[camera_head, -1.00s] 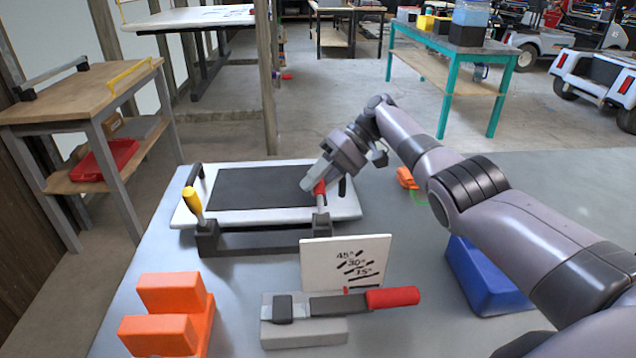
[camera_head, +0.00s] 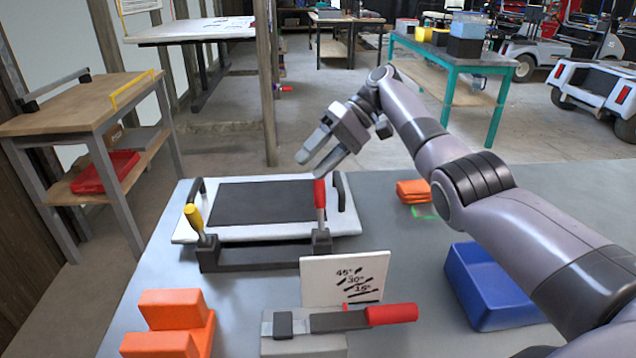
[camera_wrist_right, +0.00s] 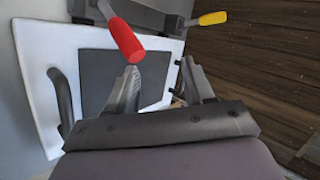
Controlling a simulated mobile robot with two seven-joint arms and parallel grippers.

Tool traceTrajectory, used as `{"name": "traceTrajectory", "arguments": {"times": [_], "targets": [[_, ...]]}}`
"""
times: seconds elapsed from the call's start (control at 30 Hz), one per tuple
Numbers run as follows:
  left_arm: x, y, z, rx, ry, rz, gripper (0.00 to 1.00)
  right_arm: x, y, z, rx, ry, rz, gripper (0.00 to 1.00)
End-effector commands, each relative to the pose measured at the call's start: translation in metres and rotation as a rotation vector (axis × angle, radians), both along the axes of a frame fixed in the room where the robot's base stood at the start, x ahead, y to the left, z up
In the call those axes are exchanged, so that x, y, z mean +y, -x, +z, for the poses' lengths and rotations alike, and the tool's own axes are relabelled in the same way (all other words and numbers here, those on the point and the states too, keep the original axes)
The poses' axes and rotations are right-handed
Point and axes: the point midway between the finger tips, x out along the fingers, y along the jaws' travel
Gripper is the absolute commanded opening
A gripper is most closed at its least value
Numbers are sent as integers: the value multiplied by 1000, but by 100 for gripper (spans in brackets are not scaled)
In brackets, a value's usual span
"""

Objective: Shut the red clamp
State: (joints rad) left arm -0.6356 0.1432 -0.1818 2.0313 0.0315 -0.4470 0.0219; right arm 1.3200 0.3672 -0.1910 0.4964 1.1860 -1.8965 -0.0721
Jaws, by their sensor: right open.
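The red clamp's handle (camera_head: 320,194) stands nearly upright on the right end of a dark clamp bar (camera_head: 265,256). The yellow-handled clamp (camera_head: 194,218) is at the bar's left end, its handle leaning left. Behind the bar lies a white panel (camera_head: 270,233) with a dark centre and black side handles. My right gripper (camera_head: 309,166) is open and empty, just above and behind the red handle's top, apart from it. In the right wrist view, the red handle (camera_wrist_right: 126,39) points toward the open fingers (camera_wrist_right: 158,69), beside the left finger. My left gripper is out of view.
A white angle card (camera_head: 318,282) stands in front of the bar. Nearby are a grey block with a red-handled tool (camera_head: 391,314), orange blocks (camera_head: 170,308), a blue bin (camera_head: 485,290) and a small orange stack (camera_head: 413,190).

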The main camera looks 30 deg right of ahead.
Motion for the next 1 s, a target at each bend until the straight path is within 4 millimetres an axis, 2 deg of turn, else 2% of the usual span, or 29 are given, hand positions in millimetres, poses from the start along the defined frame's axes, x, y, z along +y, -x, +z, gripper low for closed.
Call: {"name": "traceTrajectory", "arguments": {"times": [0.03,0.2,0.4,0.6,0.9,0.97,1.0], "targets": [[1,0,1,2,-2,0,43,1,-1,16,-5,-1,0,53],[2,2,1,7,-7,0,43,1,0,58,-1,0,1,53],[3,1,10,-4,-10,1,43,0,0,93,2,0,-1,53],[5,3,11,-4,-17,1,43,0,1,107,5,1,1,53],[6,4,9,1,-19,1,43,0,1,108,5,1,1,53],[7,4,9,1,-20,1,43,0,0,108,4,2,0,36],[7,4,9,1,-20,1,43,-1,0,107,-2,4,-2,23]]}}
